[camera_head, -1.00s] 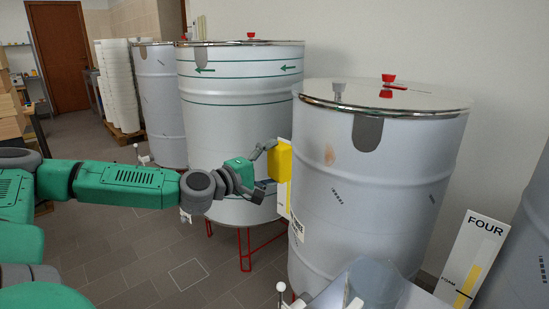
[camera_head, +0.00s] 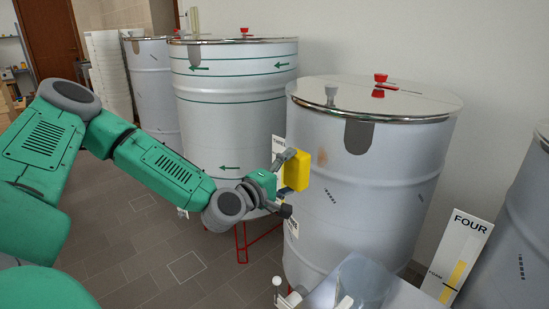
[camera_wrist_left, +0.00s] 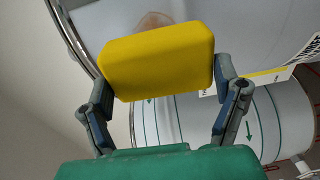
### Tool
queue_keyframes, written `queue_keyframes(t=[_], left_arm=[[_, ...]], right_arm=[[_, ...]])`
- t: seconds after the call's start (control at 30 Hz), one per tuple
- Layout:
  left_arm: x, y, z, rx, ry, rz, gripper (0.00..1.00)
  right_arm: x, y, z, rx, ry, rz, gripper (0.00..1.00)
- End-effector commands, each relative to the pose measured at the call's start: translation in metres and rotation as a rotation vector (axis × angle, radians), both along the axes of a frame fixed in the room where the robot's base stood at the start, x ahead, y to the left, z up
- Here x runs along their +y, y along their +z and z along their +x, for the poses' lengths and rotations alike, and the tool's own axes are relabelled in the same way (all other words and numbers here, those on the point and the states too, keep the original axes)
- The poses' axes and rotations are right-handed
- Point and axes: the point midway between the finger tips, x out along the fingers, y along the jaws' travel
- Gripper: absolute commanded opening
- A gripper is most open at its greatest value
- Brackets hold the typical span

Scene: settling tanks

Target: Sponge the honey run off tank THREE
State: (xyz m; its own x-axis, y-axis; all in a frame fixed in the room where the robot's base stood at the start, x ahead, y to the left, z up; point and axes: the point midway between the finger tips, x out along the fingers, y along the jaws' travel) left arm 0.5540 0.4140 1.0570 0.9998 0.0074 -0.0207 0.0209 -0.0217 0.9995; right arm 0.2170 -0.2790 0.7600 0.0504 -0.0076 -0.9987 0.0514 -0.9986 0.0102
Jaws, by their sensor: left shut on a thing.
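My left gripper (camera_head: 284,184) is shut on a yellow sponge (camera_head: 297,171), held just left of the front tank's wall. The left wrist view shows the sponge (camera_wrist_left: 158,60) between both fingers. Tank THREE (camera_head: 370,190) is the large pale drum with a shiny lid; its label is partly hidden by the gripper. A faint brownish honey run (camera_head: 322,157) marks its upper wall, right of the sponge. It also shows in the left wrist view (camera_wrist_left: 152,20), partly behind the sponge. I cannot tell whether the sponge touches the wall. My right gripper is not in view.
A tank with green bands and arrows (camera_head: 235,100) stands behind to the left. A FOUR sign (camera_head: 466,250) and another tank (camera_head: 520,240) are at right. A clear container (camera_head: 362,283) stands in front of tank THREE. Open tiled floor lies at left.

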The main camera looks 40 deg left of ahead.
Motion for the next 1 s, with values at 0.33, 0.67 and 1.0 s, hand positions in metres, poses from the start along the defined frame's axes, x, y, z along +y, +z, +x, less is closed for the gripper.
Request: queue_keyframes(t=[0.33, 0.67, 1.0], left_arm=[[-0.030, -0.007, 0.001, -0.012, -0.001, -0.023, 0.47], [-0.033, -0.008, 0.034, -0.011, -0.003, -0.021, 0.47], [-0.035, -0.006, 0.054, -0.010, -0.002, -0.021, 0.47]], right_arm=[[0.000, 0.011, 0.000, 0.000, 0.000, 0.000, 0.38], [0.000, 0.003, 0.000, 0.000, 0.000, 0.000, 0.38], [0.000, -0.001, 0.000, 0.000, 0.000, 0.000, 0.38]])
